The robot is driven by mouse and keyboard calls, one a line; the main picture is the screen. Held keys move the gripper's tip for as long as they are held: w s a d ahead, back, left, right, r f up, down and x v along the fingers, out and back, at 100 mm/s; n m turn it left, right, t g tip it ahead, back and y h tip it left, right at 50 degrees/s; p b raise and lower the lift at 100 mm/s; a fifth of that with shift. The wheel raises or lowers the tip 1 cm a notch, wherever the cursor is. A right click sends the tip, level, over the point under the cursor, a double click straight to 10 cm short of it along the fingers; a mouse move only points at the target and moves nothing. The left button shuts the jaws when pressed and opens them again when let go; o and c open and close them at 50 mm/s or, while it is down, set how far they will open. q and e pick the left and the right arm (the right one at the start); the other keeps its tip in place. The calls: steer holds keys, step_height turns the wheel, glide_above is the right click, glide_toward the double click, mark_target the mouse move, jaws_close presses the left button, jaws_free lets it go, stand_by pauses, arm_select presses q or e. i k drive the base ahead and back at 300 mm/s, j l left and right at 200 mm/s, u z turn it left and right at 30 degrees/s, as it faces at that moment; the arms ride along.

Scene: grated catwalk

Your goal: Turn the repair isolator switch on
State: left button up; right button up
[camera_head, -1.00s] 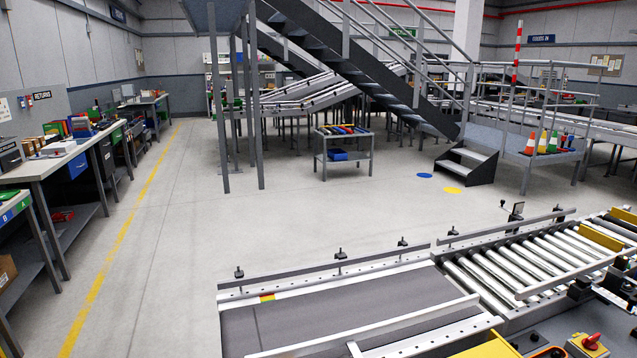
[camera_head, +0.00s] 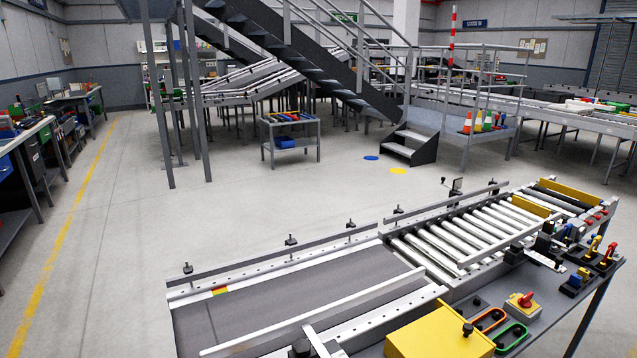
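A rotary switch with a red handle on a yellow and grey base (camera_head: 522,301) sits on the grey bench top (camera_head: 563,310) at the lower right, beside the conveyor. It looks like the isolator switch, but I can read no label on it. The handle appears to lie at a slant; I cannot tell whether that is on or off. Neither of my grippers shows in this view.
A yellow box (camera_head: 440,332) stands left of the switch, with orange (camera_head: 490,319) and green (camera_head: 511,337) rimmed pieces between them. Several small coloured devices (camera_head: 590,262) stand behind it, to the right. The roller conveyor (camera_head: 465,232) runs along the far side. Open floor (camera_head: 290,200) lies beyond.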

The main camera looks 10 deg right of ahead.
mark_target(524, 301)
steer(key=z, duration=1.55)
